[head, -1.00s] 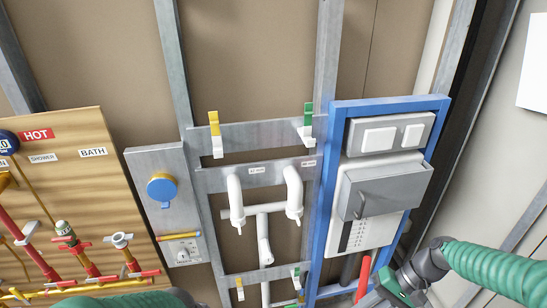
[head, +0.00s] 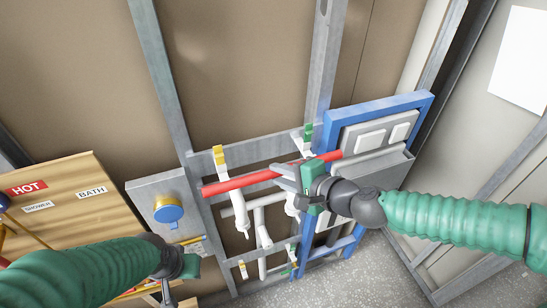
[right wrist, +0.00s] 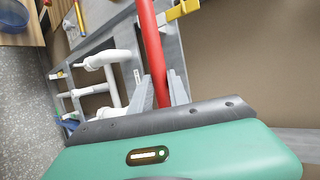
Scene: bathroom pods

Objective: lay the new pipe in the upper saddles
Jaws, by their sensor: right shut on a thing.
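The red pipe (head: 240,183) is in my right gripper (head: 290,176), which is shut on it near its middle. The pipe lies slantwise across the frame, its right end higher in the picture. The yellow-tabbed upper saddle (head: 219,158) shows just above the pipe's left part, and the green-tabbed upper saddle (head: 307,137) above its right part. The pipe looks apart from both; its depth is hard to judge. In the right wrist view the pipe (right wrist: 149,40) runs between the fingers, near a yellow tab (right wrist: 183,10). My left gripper (head: 178,280) is low at left, its jaws unclear.
White pipework (head: 262,230) hangs below the upper rail. Lower saddles with yellow (head: 242,267) and green (head: 291,254) tabs sit beneath. A blue-framed panel (head: 425,112) stands right, a grey plate with a blue knob (head: 168,209) left, and a wooden HOT/BATH board (head: 70,171) farther left.

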